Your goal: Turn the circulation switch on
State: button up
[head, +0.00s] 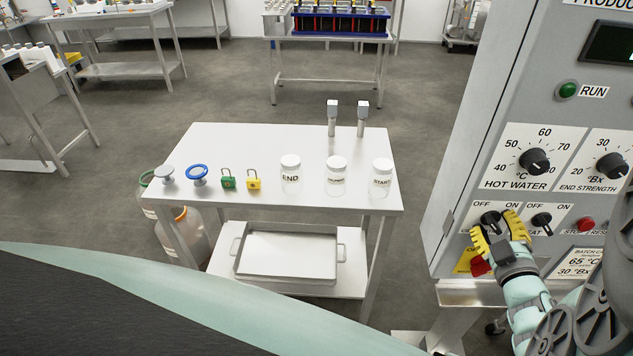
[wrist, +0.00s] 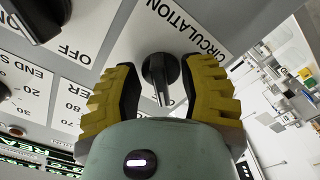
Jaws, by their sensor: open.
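The circulation switch (wrist: 161,72) is a black rotary knob on a white plate lettered CIRCULATION in the wrist view. Its handle points down in that picture, which appears to be the OFF side. In the head view the switch (head: 490,218) is partly covered. My gripper (head: 493,229) has yellow ridged fingers, and in the wrist view they (wrist: 167,92) stand open on both sides of the knob. I cannot tell whether either finger touches it. The fingers hide part of the plate's markings.
Right of my gripper is the heat switch (head: 541,220), then a red stop/reset button (head: 586,223). The hot water dial (head: 535,161) is above. A red-and-yellow switch (head: 480,265) lies close below the fingers. A table (head: 240,150) with jars stands left, clear of the arm.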

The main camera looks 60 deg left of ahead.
jog(key=shift+a, duration=0.1)
jog(key=shift+o, duration=0.5)
grip_shut()
